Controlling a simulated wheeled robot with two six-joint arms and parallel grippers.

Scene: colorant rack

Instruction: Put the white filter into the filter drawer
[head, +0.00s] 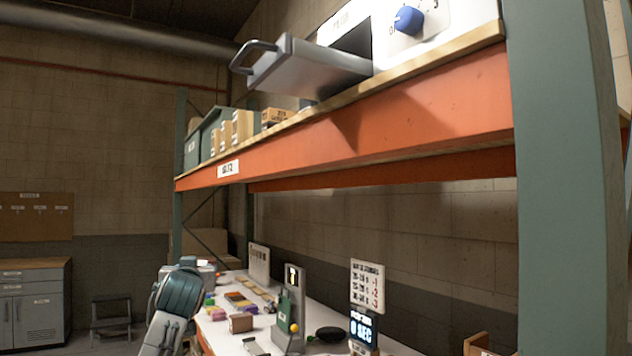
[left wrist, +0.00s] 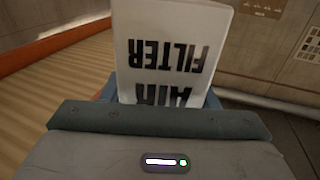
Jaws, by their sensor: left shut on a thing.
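The white filter (left wrist: 172,45) fills the upper middle of the left wrist view. It is a pale block with the black words AIR FILTER, upside down in that view. The filter cannot be made out in the head view. The grey filter drawer (head: 308,68) is pulled out of a white unit (head: 440,30) on the upper shelf, its handle (head: 250,57) facing left. The drawer's inside is hidden from this low angle. My right gripper is not in view.
The orange shelf beam (head: 400,110) runs below the drawer, with a green upright (head: 565,180) at right. Small boxes (head: 240,125) and a green bin (head: 205,135) stand further left on the shelf. A cluttered white table (head: 235,340) lies below. Open air is left of the drawer.

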